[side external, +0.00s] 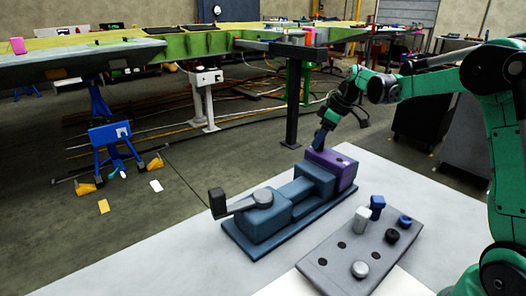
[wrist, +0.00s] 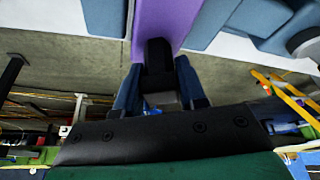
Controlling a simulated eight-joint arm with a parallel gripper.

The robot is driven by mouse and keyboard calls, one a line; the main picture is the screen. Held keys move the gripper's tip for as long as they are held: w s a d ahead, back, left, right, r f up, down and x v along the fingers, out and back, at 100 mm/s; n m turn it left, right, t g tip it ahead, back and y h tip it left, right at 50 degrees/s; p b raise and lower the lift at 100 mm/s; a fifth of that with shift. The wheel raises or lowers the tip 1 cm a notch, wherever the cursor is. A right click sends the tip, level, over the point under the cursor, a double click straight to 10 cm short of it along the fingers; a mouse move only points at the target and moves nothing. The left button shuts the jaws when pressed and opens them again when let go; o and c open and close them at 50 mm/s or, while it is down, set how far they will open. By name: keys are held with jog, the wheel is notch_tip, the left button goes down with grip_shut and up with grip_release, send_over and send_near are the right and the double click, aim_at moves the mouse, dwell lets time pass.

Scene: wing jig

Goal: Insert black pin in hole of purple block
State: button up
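The purple block (side external: 333,168) sits at the right end of the blue vise, against its blue jaw. It also shows as a purple strip in the wrist view (wrist: 180,18). My gripper (side external: 321,143) points down at the left part of the block's top. In the wrist view, its blue fingers (wrist: 159,88) stand on either side of a black piece (wrist: 158,55), which looks like the black pin. The fingers look shut on it. The pin's lower end and the hole under it are hidden, so I cannot tell whether it is in the hole.
The blue vise (side external: 270,222) with a dark handle stands on a light table (side external: 170,262).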

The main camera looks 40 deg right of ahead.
jog(key=o, duration=0.4)
jog(key=shift+v, duration=2.8)
notch_tip(320, 180, up, 7)
jog(key=shift+r, duration=0.1)
jog(key=shift+a, duration=0.1)
jog(key=s+a+f+m+t, duration=0.1)
jog(key=s+a+f, duration=0.2)
jog(key=s+a, duration=0.1)
jog(key=s+a+f+m+t+h, duration=0.1)
jog(key=s+a+f+m, duration=0.1)
jog(key=a, duration=0.5)
jog(key=s+a+f+m+h, duration=0.1)
jog(key=s+a+f, duration=0.3)
jog(key=s+a, duration=0.2)
jog(key=shift+f+m+t, duration=0.4)
